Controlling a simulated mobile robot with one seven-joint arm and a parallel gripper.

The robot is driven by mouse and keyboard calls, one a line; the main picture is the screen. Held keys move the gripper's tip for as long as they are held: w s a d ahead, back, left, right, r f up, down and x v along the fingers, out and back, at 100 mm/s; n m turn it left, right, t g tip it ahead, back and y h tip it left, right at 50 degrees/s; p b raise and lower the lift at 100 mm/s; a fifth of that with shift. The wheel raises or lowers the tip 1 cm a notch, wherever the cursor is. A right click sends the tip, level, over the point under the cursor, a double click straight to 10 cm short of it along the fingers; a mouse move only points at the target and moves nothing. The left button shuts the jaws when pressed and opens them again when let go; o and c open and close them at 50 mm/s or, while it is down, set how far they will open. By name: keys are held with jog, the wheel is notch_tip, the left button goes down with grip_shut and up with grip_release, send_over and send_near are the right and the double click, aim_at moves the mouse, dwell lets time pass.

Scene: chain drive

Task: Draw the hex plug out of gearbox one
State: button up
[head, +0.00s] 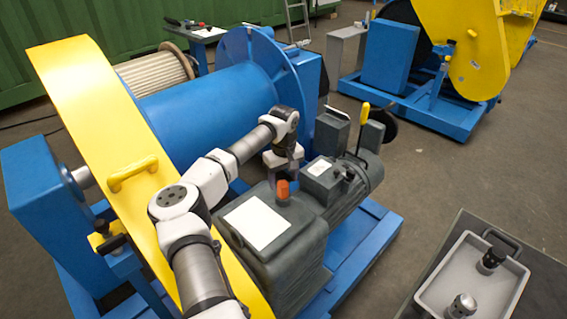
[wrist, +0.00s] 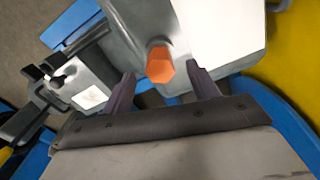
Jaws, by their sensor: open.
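The orange hex plug (head: 283,189) stands upright on top of the grey gearbox (head: 302,243), beside a white label plate. In the wrist view the hex plug (wrist: 159,66) shows its six-sided top, seated on the grey housing. My gripper (wrist: 163,84) is open, with one dark finger on each side of the plug's line and the plug just beyond the fingertips. I see no contact between fingers and plug. In the head view my gripper (head: 283,165) is above and behind the plug, and its fingertips are partly hidden.
A motor with a terminal box (head: 326,174) and a yellow-handled lever (head: 363,122) stand behind right. A blue drum (head: 205,105) and yellow guard (head: 115,140) flank my arm on the left. A grey tray (head: 455,270) with two dark-and-silver parts lies at lower right.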

aim_at(284, 185)
jog(key=shift+f, duration=2.65)
jog(key=c, duration=1.1)
jog(key=shift+o, duration=0.2)
jog(key=shift+r+p, duration=0.15)
jog(key=shift+p, duration=0.15)
